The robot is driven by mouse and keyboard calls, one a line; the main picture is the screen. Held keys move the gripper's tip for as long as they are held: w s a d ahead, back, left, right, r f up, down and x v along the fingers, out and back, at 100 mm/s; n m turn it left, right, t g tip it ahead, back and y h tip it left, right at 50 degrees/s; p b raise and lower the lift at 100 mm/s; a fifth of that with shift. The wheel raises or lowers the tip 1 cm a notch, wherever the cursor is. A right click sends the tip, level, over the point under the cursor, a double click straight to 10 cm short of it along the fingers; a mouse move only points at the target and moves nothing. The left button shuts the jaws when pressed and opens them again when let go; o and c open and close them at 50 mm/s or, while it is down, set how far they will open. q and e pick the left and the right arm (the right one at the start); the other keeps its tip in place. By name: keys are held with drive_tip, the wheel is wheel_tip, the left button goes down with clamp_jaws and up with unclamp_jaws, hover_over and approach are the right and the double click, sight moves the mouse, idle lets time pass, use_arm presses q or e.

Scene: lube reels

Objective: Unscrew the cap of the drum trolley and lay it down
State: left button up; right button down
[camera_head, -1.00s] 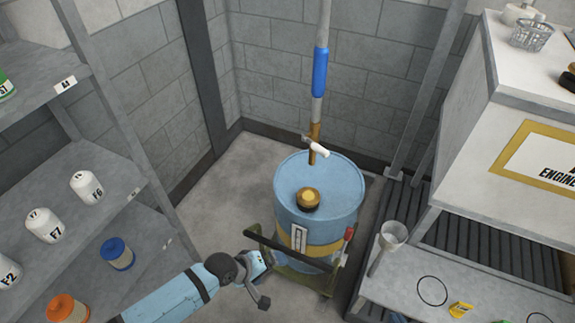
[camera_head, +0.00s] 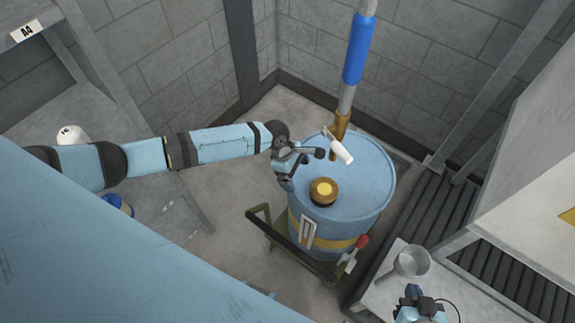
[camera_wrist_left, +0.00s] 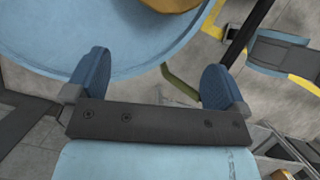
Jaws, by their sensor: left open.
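The cap (camera_head: 323,191), dark-sided with a gold top, sits on the lid of the blue drum (camera_head: 375,185) on its trolley. My left gripper (camera_head: 303,169) is just left of the cap, over the drum's left rim, apart from the cap. In the left wrist view its two blue fingers (camera_wrist_left: 155,82) are wide apart with nothing between them. The gold edge of the cap (camera_wrist_left: 175,4) shows at the top of that view, mostly cut off, beyond the drum's rim. My right gripper (camera_head: 420,305) is at the bottom right of the head view; its jaws are too unclear to judge.
A pump pipe with a blue sleeve (camera_head: 359,48) and a white handle (camera_head: 341,151) rises behind the cap. The trolley's dark push bar (camera_head: 283,238) stands in front. A funnel (camera_head: 411,261) is at the right. A shelf (camera_head: 35,25) is at the left.

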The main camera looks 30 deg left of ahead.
sight(324, 189)
use_arm(q)
drive_tip(key=d, duration=0.8)
drive_tip(key=shift+w+d, duration=0.2)
drive_tip(key=shift+w, duration=0.1)
use_arm(e)
drive_tip(key=shift+w+r, duration=0.15)
drive_tip(key=shift+w, duration=0.15)
use_arm(q)
drive_tip(key=shift+d+f, duration=0.1)
drive_tip(key=shift+f, duration=0.6)
use_arm(e)
drive_tip(key=shift+d, duration=0.1)
use_arm(q)
drive_tip(key=shift+x, duration=0.8)
drive_tip(key=c, duration=0.7)
drive_tip(key=shift+r+n+p, duration=0.25)
drive_tip(key=shift+n+p, duration=0.15)
drive_tip(key=shift+p, duration=0.55)
drive_tip(key=n+t+p, duration=0.1)
drive_tip(key=n+p, duration=0.3)
drive_tip(key=p, duration=0.2)
drive_tip(key=shift+s+t+p, duration=0.1)
drive_tip(key=shift+t+p, duration=0.2)
drive_tip(key=shift+t, duration=0.1)
drive_tip(key=shift+f+y, duration=0.15)
drive_tip(key=shift+y, duration=0.15)
drive_tip(key=shift+f, duration=0.1)
use_arm(e)
wheel_tip(324, 189, up, 8)
drive_tip(key=shift+d+r, duration=0.2)
